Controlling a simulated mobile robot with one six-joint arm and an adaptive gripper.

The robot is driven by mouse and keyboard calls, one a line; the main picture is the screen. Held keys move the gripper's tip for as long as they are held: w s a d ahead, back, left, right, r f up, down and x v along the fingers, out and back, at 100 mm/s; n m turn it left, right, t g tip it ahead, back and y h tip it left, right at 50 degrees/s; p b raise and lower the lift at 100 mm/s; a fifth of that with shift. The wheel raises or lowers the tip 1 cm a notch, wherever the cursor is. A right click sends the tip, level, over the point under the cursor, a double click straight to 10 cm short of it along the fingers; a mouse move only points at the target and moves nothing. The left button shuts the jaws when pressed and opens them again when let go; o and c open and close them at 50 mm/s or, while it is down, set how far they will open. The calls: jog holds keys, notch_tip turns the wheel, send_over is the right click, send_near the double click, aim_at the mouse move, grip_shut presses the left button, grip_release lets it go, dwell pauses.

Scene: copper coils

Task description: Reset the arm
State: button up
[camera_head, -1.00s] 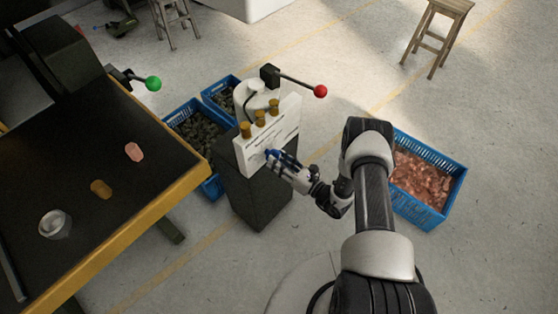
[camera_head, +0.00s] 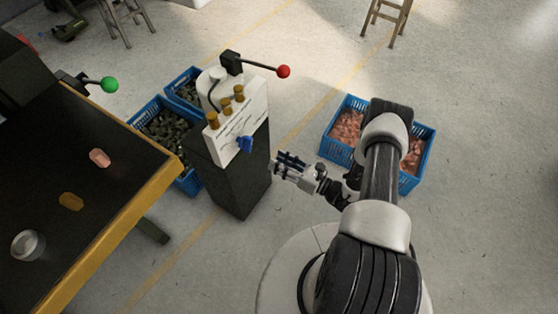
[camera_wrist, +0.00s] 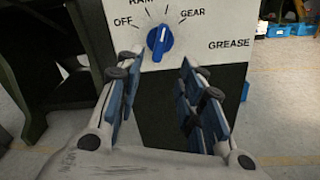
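My gripper (camera_head: 283,166) is open and empty, to the right of the machine's dark pedestal and apart from it. In the wrist view, its two blue-padded fingers (camera_wrist: 155,95) stand spread with nothing between them. A blue knob (camera_head: 246,144) is on the machine's white panel (camera_head: 240,122), left of and above my gripper. The knob also shows in the wrist view (camera_wrist: 160,42), beyond the fingertips, with OFF, GEAR and GREASE lettering around it. My arm reaches in from the lower right, bent at the elbow.
A dark table with a yellow edge (camera_head: 115,234) stands at left, holding a pink piece (camera_head: 99,158), an orange piece (camera_head: 71,201) and a jar (camera_head: 28,245). A blue crate of copper pieces (camera_head: 336,151) is behind my arm. Dark-filled blue crates (camera_head: 190,186) stand behind the machine. A red-tipped lever (camera_head: 283,72) sticks out above.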

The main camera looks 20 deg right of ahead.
jog(key=shift+r, duration=0.1)
jog(key=s+a+r+n+g+y, duration=0.1)
jog(key=s+a+r+n+g, duration=0.1)
jog(key=a+r+n+g, duration=0.5)
jog(key=s+r+n+g+y, duration=0.15)
jog(key=r+n, duration=0.35)
jog(key=r, duration=0.6)
jog(key=s+a+r+n+g, duration=0.1)
jog(key=a+r+n+g, duration=0.3)
jog(key=r+n+g, duration=0.3)
jog(key=s+d+r+n+t+h, duration=0.3)
jog(key=s+r+n+h, duration=0.3)
jog(key=s+r, duration=0.2)
jog(key=s+d+r+n+t+h, duration=0.3)
jog(key=s+d+r+n+h, duration=0.1)
jog(key=s+r+n+h, duration=0.3)
jog(key=shift+s+r, duration=0.5)
jog(key=shift+s, duration=0.6)
jog(key=shift+h, duration=0.25)
jog(key=shift+c, duration=0.5)
